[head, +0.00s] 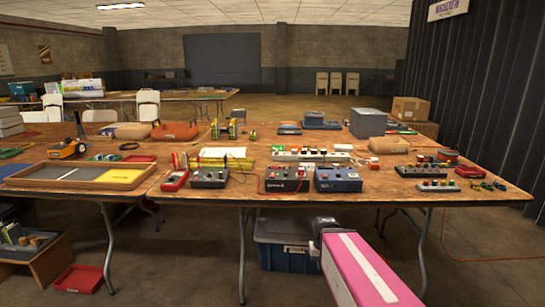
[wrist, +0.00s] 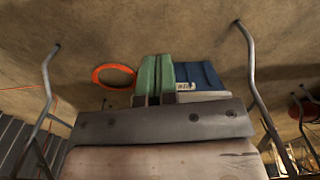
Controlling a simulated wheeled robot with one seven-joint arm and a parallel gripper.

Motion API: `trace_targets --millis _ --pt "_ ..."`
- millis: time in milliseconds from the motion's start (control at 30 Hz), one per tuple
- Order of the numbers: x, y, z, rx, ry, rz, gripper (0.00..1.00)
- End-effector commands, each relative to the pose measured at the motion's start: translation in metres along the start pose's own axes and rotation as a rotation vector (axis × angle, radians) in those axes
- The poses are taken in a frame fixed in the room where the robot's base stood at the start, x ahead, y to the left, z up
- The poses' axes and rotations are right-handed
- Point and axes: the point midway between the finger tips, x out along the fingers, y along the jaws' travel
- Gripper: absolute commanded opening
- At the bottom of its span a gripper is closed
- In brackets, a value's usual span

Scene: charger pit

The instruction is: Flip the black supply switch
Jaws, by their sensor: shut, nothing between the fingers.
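Several control boxes stand along the front of the wooden table (head: 240,196): a grey box (head: 209,178), a black box (head: 287,180) and a blue-grey box (head: 338,180). They carry small knobs or switches. I cannot tell which part is the black supply switch; it is too small to make out. The wrist view shows none of these boxes. My gripper (wrist: 158,62) shows there as two green fingers close together, shut and empty, over the floor and in front of a blue bin (wrist: 200,76).
The blue bin also shows under the table (head: 285,250). A wooden tray (head: 35,177) and a small box with buttons (head: 438,186) lie on the table. An orange ring (wrist: 113,76) lies on the floor. Table legs (wrist: 248,60) frame the wrist view.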

Motion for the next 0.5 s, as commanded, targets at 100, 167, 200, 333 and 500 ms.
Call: trace_targets --millis 100,167,200,333,500 --pt "0.0077 0.0050 0.0109 0.018 -0.001 0.000 0.00" --pt "0.0091 0.0060 0.0120 0.022 0.000 0.000 0.00" --pt "0.0096 0.0062 0.0121 0.023 0.001 0.000 0.00" --pt "0.0096 0.0061 0.0116 0.022 0.001 0.000 0.00" --pt "0.0086 0.0054 0.0091 0.015 0.001 0.000 0.00"
